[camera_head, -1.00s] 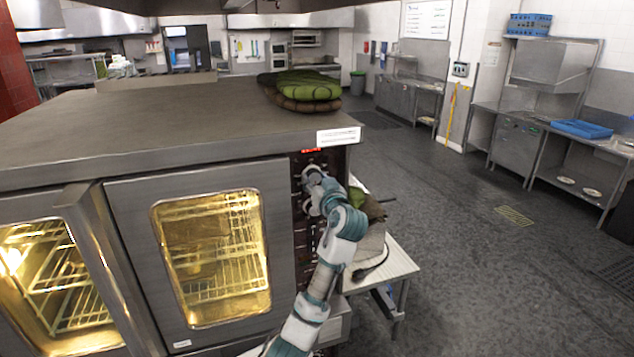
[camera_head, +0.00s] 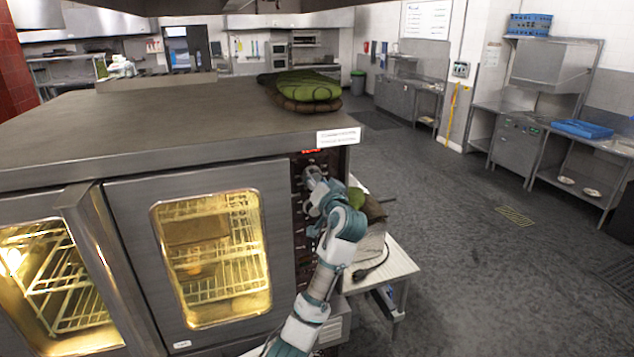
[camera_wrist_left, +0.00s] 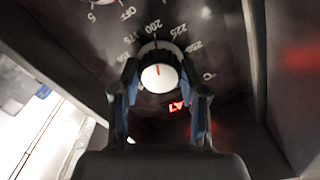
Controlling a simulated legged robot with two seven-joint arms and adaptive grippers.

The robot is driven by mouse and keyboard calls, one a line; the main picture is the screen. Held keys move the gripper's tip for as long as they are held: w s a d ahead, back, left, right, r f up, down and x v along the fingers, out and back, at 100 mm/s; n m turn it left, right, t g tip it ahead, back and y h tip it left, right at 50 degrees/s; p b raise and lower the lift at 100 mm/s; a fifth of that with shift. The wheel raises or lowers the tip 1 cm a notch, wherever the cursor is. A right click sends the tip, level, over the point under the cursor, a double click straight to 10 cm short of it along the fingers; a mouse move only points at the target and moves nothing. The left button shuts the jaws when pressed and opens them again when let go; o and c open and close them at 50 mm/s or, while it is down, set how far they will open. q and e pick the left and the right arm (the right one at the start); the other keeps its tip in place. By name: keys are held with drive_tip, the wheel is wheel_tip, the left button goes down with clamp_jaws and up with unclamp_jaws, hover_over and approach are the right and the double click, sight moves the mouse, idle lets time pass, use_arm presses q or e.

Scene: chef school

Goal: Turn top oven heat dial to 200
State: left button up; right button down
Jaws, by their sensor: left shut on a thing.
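The oven (camera_head: 130,152) stands in front of me with its control panel (camera_head: 300,222) at the right of its front. My left gripper (camera_head: 313,182) is at the upper part of this panel. In the left wrist view its fingers (camera_wrist_left: 160,80) are shut on the sides of a round heat dial (camera_wrist_left: 160,73) with a white face and a red pointer line. The pointer points up, about at the 200 mark (camera_wrist_left: 154,27). Marks for 175, 225, 250 and OFF also show. In the head view my gripper hides the dial. My right gripper is not in view.
Open floor (camera_head: 470,250) lies to the right, before steel counters and a blue tray (camera_head: 582,129).

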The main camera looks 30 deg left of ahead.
use_arm(q)
drive_tip(key=shift+f, duration=0.15)
drive_tip(key=o, duration=1.1)
drive_tip(key=shift+w+a, duration=0.15)
drive_tip(key=shift+o, duration=0.2)
drive_tip(key=shift+w+a+f, duration=0.15)
drive_tip(key=shift+w+a, duration=0.05)
drive_tip(key=shift+a, duration=0.05)
drive_tip(key=shift+s, duration=0.15)
drive_tip(key=v, duration=1.1)
drive_tip(key=shift+d, duration=0.45)
drive_tip(key=shift+a+f, duration=0.1)
drive_tip(key=shift+a, duration=0.05)
